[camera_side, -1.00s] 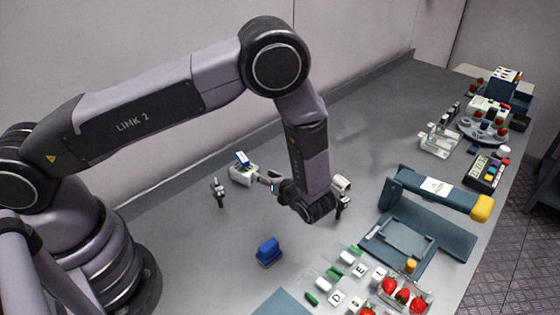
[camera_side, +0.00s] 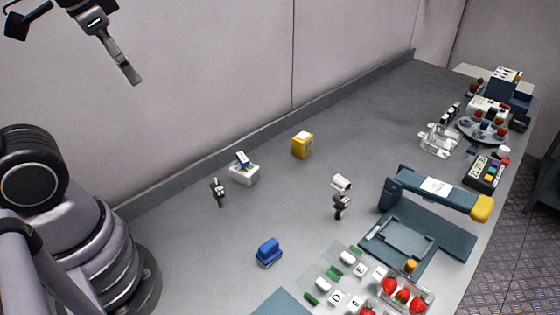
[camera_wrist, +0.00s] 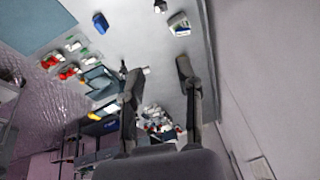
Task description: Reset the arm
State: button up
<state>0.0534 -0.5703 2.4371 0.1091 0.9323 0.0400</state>
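My gripper (camera_side: 128,72) hangs high at the upper left in the side view, well above the bench (camera_side: 375,105) and clear of everything on it. In the wrist view my gripper (camera_wrist: 158,72) shows two dark fingers spread apart with nothing between them, so it is open and empty. Most of my upper arm is outside the side view. The wrist view is tilted and looks across the bench from above.
On the bench stand a blue block (camera_side: 268,252), a white box (camera_side: 244,174), a yellow box (camera_side: 302,145) and a dark teal press (camera_side: 435,192). The wall is behind.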

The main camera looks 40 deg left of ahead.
jog(key=shift+s+d+r+n+t+h, duration=0.2)
jog(key=shift+s+n+t, duration=0.2)
jog(key=shift+s, duration=0.2)
jog(key=shift+s+d+r+n+t+h, duration=0.2)
jog(key=shift+s+n+t, duration=0.2)
jog(key=shift+s, duration=0.2)
